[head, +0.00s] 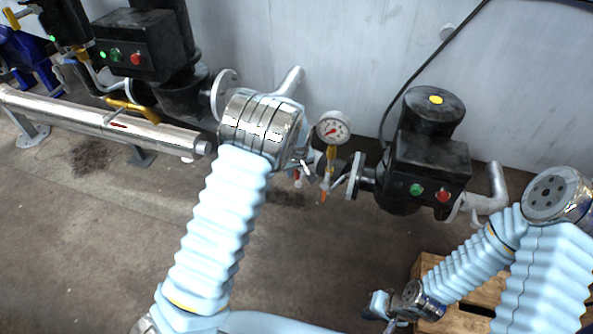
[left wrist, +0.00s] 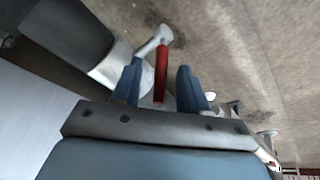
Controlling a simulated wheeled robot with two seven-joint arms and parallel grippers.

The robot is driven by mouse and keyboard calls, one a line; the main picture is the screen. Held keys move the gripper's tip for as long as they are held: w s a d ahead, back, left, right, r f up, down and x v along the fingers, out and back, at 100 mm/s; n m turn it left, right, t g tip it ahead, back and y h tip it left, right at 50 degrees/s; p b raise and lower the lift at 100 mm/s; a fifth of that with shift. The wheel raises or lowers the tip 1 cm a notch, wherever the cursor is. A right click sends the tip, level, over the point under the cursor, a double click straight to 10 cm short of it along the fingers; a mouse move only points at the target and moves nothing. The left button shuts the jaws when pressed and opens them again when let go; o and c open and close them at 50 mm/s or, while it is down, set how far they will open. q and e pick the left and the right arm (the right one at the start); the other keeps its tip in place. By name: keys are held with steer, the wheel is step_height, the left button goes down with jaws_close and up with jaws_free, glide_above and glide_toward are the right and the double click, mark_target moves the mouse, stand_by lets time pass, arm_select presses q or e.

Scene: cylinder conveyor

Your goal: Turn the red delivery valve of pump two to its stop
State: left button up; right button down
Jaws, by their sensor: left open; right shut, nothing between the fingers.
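A red valve handle (left wrist: 161,75) stands between the two blue fingers of my left gripper (left wrist: 159,68) in the left wrist view. The fingers are open, with a gap on both sides of the handle. In the head view my left gripper (head: 303,170) is at the pipework beside the pressure gauge, mostly hidden by my wrist. A small red part (head: 296,174) shows there, but I cannot tell how far the valve is turned. My right gripper (head: 387,312) is shut and empty, low at the bottom right.
A black pump (head: 425,160) with green and red buttons stands right of the gauge (head: 333,128). Another black pump (head: 140,50) stands at the upper left, behind a silver pipe (head: 110,122). A wooden pallet (head: 424,266) lies under my right arm. The floor in the middle is clear.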

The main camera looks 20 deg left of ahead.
arm_select(q)
steer(key=v, duration=1)
